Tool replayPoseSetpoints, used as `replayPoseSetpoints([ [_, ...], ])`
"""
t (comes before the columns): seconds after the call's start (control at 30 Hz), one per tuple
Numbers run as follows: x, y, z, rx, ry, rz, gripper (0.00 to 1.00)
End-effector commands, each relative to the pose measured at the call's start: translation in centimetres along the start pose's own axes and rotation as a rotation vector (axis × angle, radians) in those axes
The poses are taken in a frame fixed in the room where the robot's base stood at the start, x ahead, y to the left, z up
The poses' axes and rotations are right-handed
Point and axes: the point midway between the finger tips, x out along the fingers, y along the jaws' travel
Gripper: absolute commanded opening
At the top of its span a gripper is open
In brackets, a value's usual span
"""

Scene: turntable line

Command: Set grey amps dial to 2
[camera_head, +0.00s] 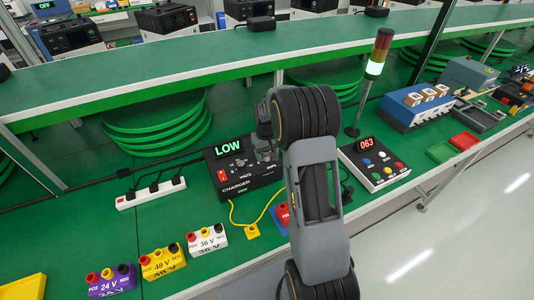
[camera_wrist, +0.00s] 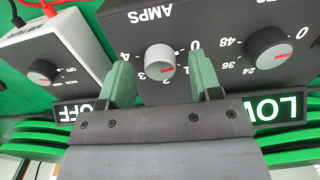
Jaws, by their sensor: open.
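The grey amps dial (camera_wrist: 161,60) is on the black charger panel in the wrist view, with AMPS printed upside down beside it. Its red mark points to the lower right in the picture.
A black dial (camera_wrist: 268,48) marked 24, 36 and 48 sits right of the amps dial. A white meter (camera_wrist: 55,50) with a dark dial stands at the left. A yellow cable (camera_head: 252,229) lies before the charger. A button box (camera_head: 374,163) reads 063.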

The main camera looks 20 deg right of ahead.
Motion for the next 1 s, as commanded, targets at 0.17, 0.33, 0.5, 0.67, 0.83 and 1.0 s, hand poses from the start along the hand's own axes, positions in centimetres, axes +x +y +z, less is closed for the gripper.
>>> replayPoseSetpoints([
  [0.17,0.51,-0.02,0.02,0.0,0.0,0.0,0.58],
  [0.33,0.55,-0.03,0.01,-0.001,0.0,0.0,0.58],
  [0.5,0.53,-0.03,0.01,-0.001,0.0,0.0,0.49],
  [0.67,0.52,-0.03,0.01,-0.001,0.0,0.0,0.33],
  [0.83,0.51,-0.04,0.01,-0.001,0.0,0.0,0.17],
  [1.0,0.51,0.14,0.01,0.001,0.0,0.0,0.09],
])
